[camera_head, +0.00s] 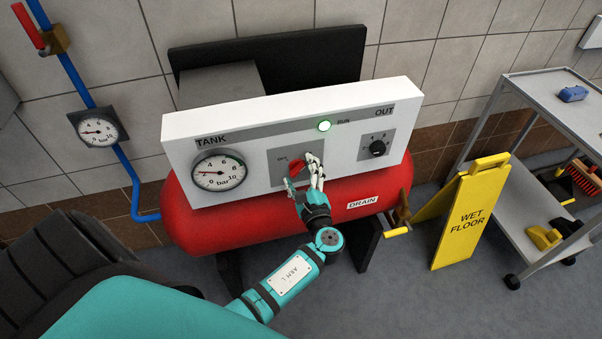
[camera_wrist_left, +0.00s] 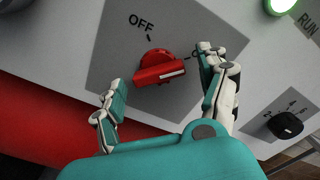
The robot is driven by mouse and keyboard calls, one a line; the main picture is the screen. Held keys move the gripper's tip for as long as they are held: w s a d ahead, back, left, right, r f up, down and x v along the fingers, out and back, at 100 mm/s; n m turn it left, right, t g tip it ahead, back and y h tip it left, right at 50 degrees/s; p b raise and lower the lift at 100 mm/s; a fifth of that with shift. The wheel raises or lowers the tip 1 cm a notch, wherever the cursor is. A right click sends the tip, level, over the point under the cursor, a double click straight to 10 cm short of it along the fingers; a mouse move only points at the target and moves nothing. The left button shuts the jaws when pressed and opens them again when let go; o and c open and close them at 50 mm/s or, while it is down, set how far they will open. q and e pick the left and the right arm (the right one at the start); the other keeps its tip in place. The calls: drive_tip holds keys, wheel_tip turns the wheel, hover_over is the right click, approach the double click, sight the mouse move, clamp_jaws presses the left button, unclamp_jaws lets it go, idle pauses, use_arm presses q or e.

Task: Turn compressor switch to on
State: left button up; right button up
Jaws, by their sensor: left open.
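The red compressor switch (camera_wrist_left: 158,68) sits on a grey plate of the white panel. It also shows in the head view (camera_head: 297,167), partly covered by my fingers. In the left wrist view, its white pointer line aims right, away from the OFF mark at upper left. A label at its right is mostly hidden behind a finger. My left gripper (camera_wrist_left: 163,80) is open, with one finger on each side of the switch; I cannot tell whether either touches it. It also shows in front of the panel in the head view (camera_head: 303,173). My right gripper is out of view.
The green RUN lamp (camera_head: 324,126) is lit. The tank gauge (camera_head: 219,172) is left of the switch, and a black OUT knob (camera_head: 377,148) is right. A red tank (camera_head: 235,222) lies below. A yellow wet-floor sign (camera_head: 468,215) and a grey cart (camera_head: 530,92) stand at right.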

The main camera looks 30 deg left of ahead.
use_arm(q)
drive_tip(key=v, duration=1.2)
